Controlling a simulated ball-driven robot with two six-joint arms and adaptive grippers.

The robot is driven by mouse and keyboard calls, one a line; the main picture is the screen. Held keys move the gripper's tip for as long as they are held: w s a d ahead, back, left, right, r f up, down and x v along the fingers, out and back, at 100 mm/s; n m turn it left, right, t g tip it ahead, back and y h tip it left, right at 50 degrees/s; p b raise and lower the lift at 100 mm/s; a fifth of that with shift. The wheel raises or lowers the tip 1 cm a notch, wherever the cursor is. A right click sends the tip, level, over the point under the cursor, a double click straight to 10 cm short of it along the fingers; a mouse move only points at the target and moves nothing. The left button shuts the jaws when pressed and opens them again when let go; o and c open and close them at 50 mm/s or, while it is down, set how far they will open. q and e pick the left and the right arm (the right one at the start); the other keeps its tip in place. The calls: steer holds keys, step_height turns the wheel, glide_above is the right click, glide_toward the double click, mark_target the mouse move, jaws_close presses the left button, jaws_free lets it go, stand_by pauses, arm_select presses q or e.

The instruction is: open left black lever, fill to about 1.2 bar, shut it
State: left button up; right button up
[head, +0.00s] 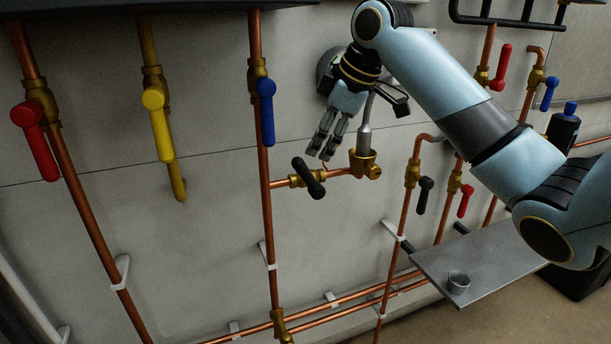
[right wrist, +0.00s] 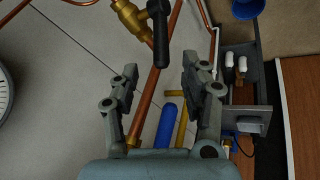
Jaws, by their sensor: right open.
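The left black lever (head: 308,178) sits on a brass valve on a short copper branch pipe, its handle slanting across the pipe. It also shows in the right wrist view (right wrist: 161,35), beyond the fingertips and near the top edge. My right gripper (head: 326,150) is open and empty, just above the lever in the head view and apart from it; its two fingers show in the right wrist view (right wrist: 160,78). A round gauge (head: 324,70) is mostly hidden behind my right wrist. Part of a white dial (right wrist: 5,92) shows in the right wrist view; its reading cannot be made out. My left gripper is out of view.
A blue lever (head: 266,110) hangs on the vertical pipe to the left, with yellow (head: 158,125) and red (head: 36,142) levers further left. A second black lever (head: 425,195) and a red one (head: 465,200) are right.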

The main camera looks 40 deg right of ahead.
mark_target(304, 173)
steer(key=x, duration=1)
steer(key=shift+w+f, duration=0.1)
steer(key=shift+f, duration=0.1)
steer(key=shift+c, duration=0.4)
jaws_close()
steer(key=shift+r, duration=0.1)
